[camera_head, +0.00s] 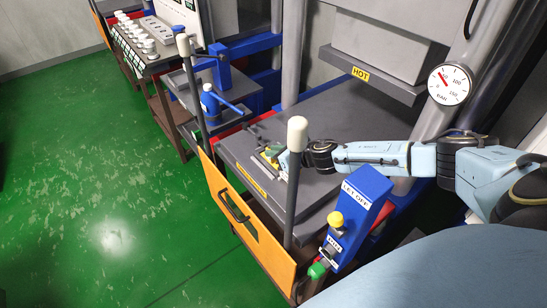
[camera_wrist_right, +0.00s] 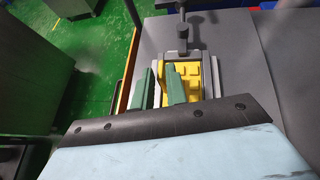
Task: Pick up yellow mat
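The yellow mat (camera_wrist_right: 198,75) lies in a grey metal frame on the lower plate of the press, and raised blocks show on its face. In the head view only a small yellow patch of it (camera_head: 265,159) shows beside my gripper. My right gripper (camera_wrist_right: 160,88) reaches in low over the mat's left side. Its two green fingers stand apart, one left of the mat's edge and one over the mat, with a yellow strip between them. Whether they touch the mat is unclear. My left gripper is not in view.
The hot upper platen (camera_head: 385,50) hangs above the lower plate (camera_head: 325,110). A grey post with a white cap (camera_head: 296,150) and an orange guard (camera_head: 240,215) stand in front. A blue button box (camera_head: 355,215) is near my arm. Green floor is clear at left.

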